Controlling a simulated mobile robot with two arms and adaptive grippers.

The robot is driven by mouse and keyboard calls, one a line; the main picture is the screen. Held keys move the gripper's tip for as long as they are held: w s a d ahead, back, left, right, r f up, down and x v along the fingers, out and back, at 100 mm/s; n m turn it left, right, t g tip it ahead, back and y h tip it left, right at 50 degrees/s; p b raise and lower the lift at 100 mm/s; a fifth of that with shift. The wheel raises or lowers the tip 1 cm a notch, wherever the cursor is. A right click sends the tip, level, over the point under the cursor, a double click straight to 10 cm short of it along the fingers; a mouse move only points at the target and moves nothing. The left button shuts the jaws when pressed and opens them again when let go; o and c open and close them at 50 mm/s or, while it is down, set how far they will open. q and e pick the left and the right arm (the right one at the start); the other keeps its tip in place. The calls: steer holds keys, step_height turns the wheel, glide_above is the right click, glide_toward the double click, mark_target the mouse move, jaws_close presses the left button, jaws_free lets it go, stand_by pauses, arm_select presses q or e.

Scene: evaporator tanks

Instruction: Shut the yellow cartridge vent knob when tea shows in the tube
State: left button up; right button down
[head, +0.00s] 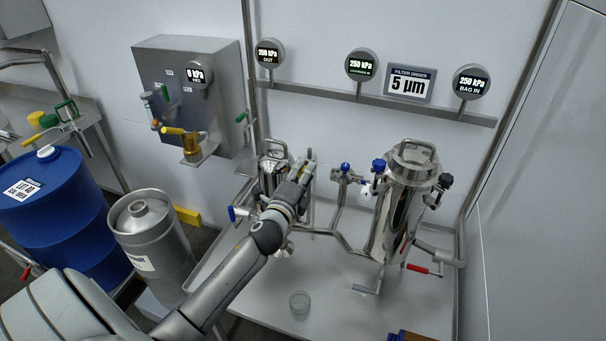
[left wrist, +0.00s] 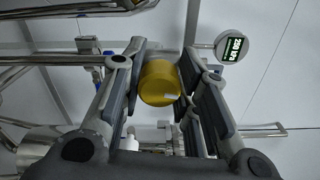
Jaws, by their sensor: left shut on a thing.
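The yellow cartridge vent knob (left wrist: 158,84) shows in the left wrist view between the two fingers of my left gripper (left wrist: 160,78), which is shut on it. In the head view my left gripper (head: 303,170) is at the top of the small steel cartridge housing (head: 271,176), and it hides the knob there. The gripper and arm also cover much of that housing. I cannot make out the vent tube or any tea in it. My right gripper is in neither view.
The large steel bag housing (head: 400,212) with blue and black knobs stands to the right. A clear beaker (head: 299,305) stands on the steel table (head: 345,320). Gauges on the wall rail (head: 415,104) include a middle one (head: 361,65) reading 250 kPa. A blue drum (head: 55,215) stands left.

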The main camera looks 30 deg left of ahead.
arm_select(q)
steer(key=shift+n, duration=1)
steer(key=o, duration=1)
steer(key=shift+f, duration=0.1)
steer(key=v, duration=1.2)
